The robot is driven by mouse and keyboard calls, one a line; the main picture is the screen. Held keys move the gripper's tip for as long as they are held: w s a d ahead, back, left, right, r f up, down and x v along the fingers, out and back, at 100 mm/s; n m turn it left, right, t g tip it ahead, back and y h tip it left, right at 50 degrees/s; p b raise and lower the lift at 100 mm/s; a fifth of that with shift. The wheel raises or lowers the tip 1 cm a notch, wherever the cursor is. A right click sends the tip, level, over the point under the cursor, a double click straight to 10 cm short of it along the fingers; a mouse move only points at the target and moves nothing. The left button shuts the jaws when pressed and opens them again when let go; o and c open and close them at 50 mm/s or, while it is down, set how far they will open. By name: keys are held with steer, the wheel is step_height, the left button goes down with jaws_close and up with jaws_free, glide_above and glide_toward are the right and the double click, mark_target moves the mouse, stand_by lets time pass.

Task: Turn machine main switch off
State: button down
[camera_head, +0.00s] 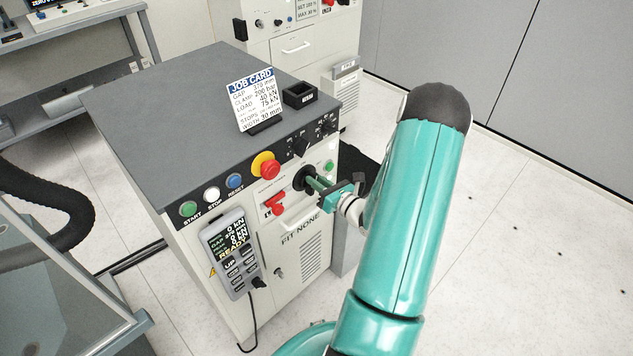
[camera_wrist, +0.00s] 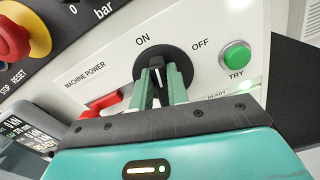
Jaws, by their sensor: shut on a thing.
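The machine main switch (camera_wrist: 157,62) is a black rotary knob on a round black plate, labelled MACHINE POWER with ON at upper left and OFF at upper right. Its white pointer mark faces up, tilted slightly, between the labels or nearer ON; the exact setting is hard to tell. In the head view the switch (camera_head: 304,178) sits on the front panel of the white cabinet. My gripper (camera_wrist: 163,90) has its two green fingers on either side of the knob's grip and is shut on it. My gripper (camera_head: 318,184) reaches the panel from the right.
A red emergency button (camera_head: 265,165), a red lever (camera_head: 275,205) and a green TRY button (camera_wrist: 236,57) are close to the switch. A pendant (camera_head: 231,255) hangs on the cabinet front. A job card (camera_head: 257,100) stands on the cabinet top (camera_head: 180,95). The floor at right is clear.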

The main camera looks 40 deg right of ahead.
steer(key=shift+d+f+m, duration=0.25)
steer(key=shift+f+m, duration=0.1)
steer(key=shift+m, duration=2.2)
steer(key=shift+d+f+m, duration=0.2)
steer(key=shift+f+m, duration=0.2)
steer(key=shift+m, duration=2.1)
steer(key=shift+d+f+m, duration=0.25)
steer(key=shift+f+m, duration=0.1)
steer(key=shift+m, duration=2.2)
steer(key=c, duration=1.4)
jaws_free()
steer(key=shift+o, duration=0.2)
steer(key=shift+s, duration=0.1)
steer(key=s, duration=1.3)
steer(key=shift+s+d, duration=0.2)
steer(key=shift+s, duration=0.15)
steer(key=shift+r, duration=0.1)
